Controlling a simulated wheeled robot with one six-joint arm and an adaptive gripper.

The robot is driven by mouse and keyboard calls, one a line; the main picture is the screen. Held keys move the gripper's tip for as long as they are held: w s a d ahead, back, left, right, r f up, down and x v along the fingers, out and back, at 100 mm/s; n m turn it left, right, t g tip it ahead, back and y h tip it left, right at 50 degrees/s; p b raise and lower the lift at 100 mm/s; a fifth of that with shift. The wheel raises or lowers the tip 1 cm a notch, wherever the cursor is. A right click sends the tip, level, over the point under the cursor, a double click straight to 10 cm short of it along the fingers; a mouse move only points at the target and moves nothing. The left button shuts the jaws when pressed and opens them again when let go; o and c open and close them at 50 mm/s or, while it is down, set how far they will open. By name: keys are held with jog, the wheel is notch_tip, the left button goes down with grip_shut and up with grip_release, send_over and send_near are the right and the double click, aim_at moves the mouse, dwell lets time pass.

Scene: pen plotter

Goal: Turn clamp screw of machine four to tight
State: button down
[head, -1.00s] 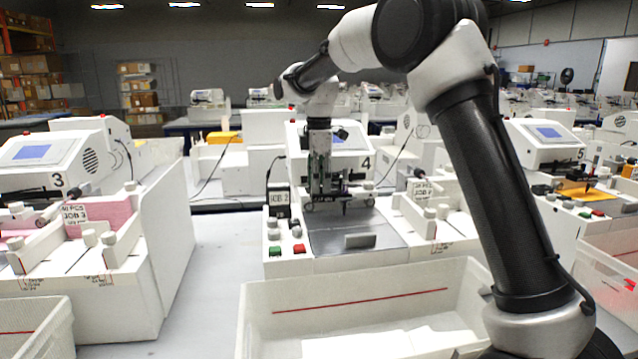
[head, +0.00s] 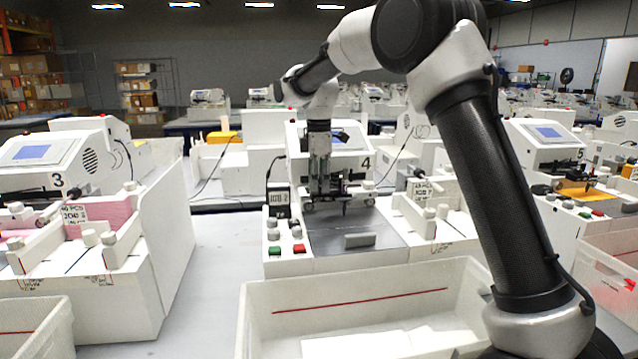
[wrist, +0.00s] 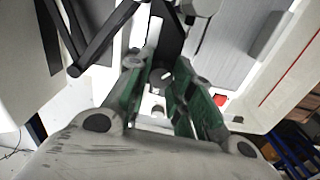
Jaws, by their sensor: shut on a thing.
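Machine four (head: 366,150), a white plotter with a "4" on its side, stands in the middle of the head view. My gripper (head: 325,192) points down in front of its head, by the dark pen carriage (head: 352,188). In the wrist view my gripper (wrist: 160,82) has its green-sided fingers closed around a small light grey knob, the clamp screw (wrist: 159,75). The fingers hide most of the screw, and its angle cannot be read. In the head view my gripper hides the screw.
A grey plate (head: 350,235) lies below the carriage. Red (head: 298,248) and green (head: 275,251) buttons and a small dark display (head: 279,198) are at its left. A white bin (head: 360,300) stands in front. Machine three (head: 60,165) is at left, machine five (head: 545,145) at right.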

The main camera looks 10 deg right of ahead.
jog(key=m, duration=0.4)
jog(key=shift+m, duration=0.4)
jog(key=m, duration=0.9)
jog(key=shift+m, duration=2.7)
jog(key=c, duration=1.2)
grip_release()
